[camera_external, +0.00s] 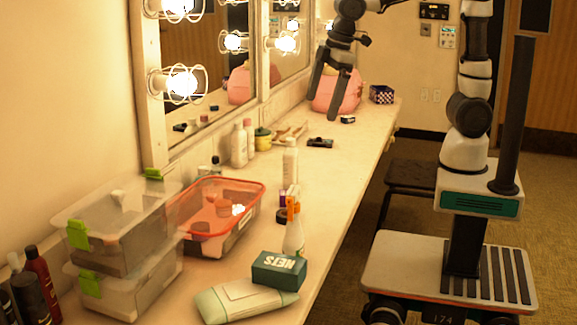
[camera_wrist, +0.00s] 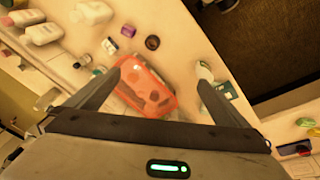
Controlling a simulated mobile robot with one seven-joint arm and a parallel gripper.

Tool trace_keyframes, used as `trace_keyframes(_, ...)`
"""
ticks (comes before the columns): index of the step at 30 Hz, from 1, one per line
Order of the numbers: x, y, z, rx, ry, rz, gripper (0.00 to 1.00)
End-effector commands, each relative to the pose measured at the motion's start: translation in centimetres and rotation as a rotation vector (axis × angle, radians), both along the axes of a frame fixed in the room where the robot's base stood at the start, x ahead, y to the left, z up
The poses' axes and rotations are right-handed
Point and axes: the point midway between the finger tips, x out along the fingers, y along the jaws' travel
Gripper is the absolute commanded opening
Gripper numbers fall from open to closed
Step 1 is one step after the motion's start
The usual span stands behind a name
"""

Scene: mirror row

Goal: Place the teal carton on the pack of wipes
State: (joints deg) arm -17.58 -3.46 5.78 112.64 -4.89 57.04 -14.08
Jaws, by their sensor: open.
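The teal carton (camera_external: 279,270) lies near the front of the counter in the external view. It overlaps the right end of the pale pack of wipes (camera_external: 236,301) and appears to rest on it, slightly askew. The contact between them is hidden. My gripper (camera_external: 323,110) is open and empty, raised over the far part of the counter, well away from both. In the wrist view my gripper (camera_wrist: 159,80) has its fingers spread. A green patch shows by the right finger there, but I cannot tell whether it is the carton.
A spray bottle (camera_external: 294,232) stands just behind the carton. A red-rimmed bin (camera_external: 251,213) and stacked clear boxes (camera_external: 116,250) stand to the left. Several bottles, a pink bag (camera_external: 336,92) and lit mirrors line the wall side. Bare counter (camera_external: 340,185) lies along the right edge.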

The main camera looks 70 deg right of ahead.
Motion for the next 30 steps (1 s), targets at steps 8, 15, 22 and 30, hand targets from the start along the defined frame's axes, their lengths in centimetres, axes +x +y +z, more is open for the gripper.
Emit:
trace_keyframes(8, -9.9, -12.0, 2.0, 0.154, -0.169, -0.467, 1.0)
trace_keyframes(15, -13.7, -14.8, 0.3, 0.226, -0.22, -0.643, 1.0)
trace_keyframes(22, -14.0, -14.9, 0.1, 0.231, -0.221, -0.655, 1.0)
trace_keyframes(30, -13.9, -14.9, 0.2, 0.23, -0.221, -0.653, 1.0)
